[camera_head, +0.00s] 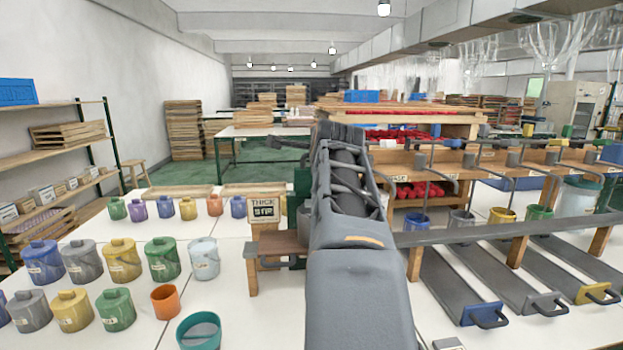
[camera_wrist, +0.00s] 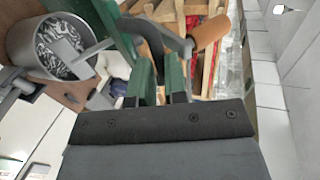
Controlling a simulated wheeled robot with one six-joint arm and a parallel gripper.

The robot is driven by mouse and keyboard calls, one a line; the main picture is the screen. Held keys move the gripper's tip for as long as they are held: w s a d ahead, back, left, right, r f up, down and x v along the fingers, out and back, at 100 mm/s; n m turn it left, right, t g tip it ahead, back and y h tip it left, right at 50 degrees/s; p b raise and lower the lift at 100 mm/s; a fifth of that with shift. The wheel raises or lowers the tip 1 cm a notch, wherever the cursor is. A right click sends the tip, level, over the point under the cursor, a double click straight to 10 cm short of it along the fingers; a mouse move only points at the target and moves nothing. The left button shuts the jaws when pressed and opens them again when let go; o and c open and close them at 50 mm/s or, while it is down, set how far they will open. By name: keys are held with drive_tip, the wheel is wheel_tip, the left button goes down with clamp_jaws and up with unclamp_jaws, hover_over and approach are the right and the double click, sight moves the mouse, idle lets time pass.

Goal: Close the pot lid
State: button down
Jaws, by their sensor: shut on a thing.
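My gripper (camera_wrist: 162,78) shows in the wrist view, with its dark body across the bottom and green finger-like parts reaching up. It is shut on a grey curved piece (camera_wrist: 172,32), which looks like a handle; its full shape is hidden. A round metal pot (camera_wrist: 22,52) stands at upper left, apart from the fingers. Its top is open, showing streaky grey contents and a flat light piece across it. No lid can be told for sure there. In the head view my arm reaches forward at centre and hides the gripper and what it holds.
Several lidded pots (camera_head: 122,260) stand on the white table at left. An open orange pot (camera_head: 165,302) and an open teal pot (camera_head: 200,331) are nearer. A wooden stand with a THICK sign (camera_head: 264,210) is beside my arm. Grey troughs (camera_head: 478,272) lie at right.

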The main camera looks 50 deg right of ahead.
drive_tip(key=shift+s+a+f+t+h+b, duration=0.35)
drive_tip(key=shift+s+a+f+b, duration=0.4)
drive_tip(key=shift+f+b, duration=1.1)
drive_tip(key=shift+s+a+f+t+h+b, duration=0.3)
drive_tip(key=shift+s+a+f+b, duration=0.35)
drive_tip(key=shift+f+b, duration=1.15)
drive_tip(key=shift+s+a+f+t+h+b, duration=0.4)
drive_tip(key=shift+s+f+b, duration=0.65)
drive_tip(key=shift+b, duration=1.55)
drive_tip(key=shift+w+a, duration=0.1)
drive_tip(key=shift+f, duration=0.1)
drive_tip(key=c, duration=1.1)
unclamp_jaws()
drive_tip(key=shift+c, duration=0.2)
drive_tip(key=shift+r, duration=0.2)
